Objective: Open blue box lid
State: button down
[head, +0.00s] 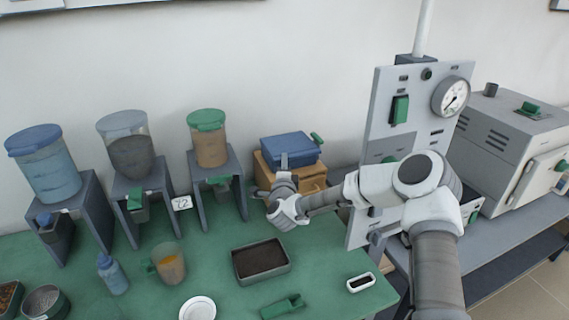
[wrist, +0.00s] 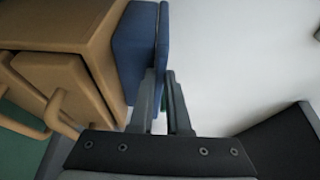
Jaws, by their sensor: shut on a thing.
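The blue box (head: 290,148) sits on top of a wooden drawer unit (head: 311,178) against the back wall. Its lid looks closed or nearly so. In the wrist view the blue box (wrist: 132,45) appears sideways, and its lid (wrist: 163,35) is a thin blue slab with a dark seam beside the body. My gripper (head: 284,160) reaches the box's front edge from the right. In the wrist view my gripper (wrist: 162,82) has one finger on each side of the lid's edge, shut on it. The exact contact is partly hidden by the fingers.
A grey panel with a gauge (head: 450,97) stands right of the box, near my arm. A green-lidded dispenser (head: 208,140) stands to the left. A tray of dark material (head: 261,260) and a cup (head: 168,264) are on the green bench in front.

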dwell(0.8)
jog(key=shift+r+g+p, duration=0.3)
jog(key=shift+r+p, duration=0.45)
jog(key=shift+p, duration=0.1)
jog(key=r+g+p, duration=0.1)
jog(key=r+p, duration=0.1)
jog(key=w+r+n+g+p, duration=0.1)
jog(key=r+p, duration=0.1)
jog(key=p, duration=0.1)
jog(key=r+g+p, duration=0.1)
jog(key=r+p, duration=0.1)
jog(key=shift+w+a+p, duration=0.25)
jog(key=shift+a+p, duration=0.1)
jog(key=shift+w+r+n+g+p, duration=0.15)
jog(key=shift+r+n+g+p, duration=0.1)
jog(key=shift+n+g+p, duration=0.05)
jog(key=w+a+r+p, duration=0.2)
jog(key=w+r, duration=0.4)
jog(key=shift+w+a+r, duration=0.35)
jog(key=shift+w+a, duration=0.05)
jog(key=c, duration=0.9)
grip_release()
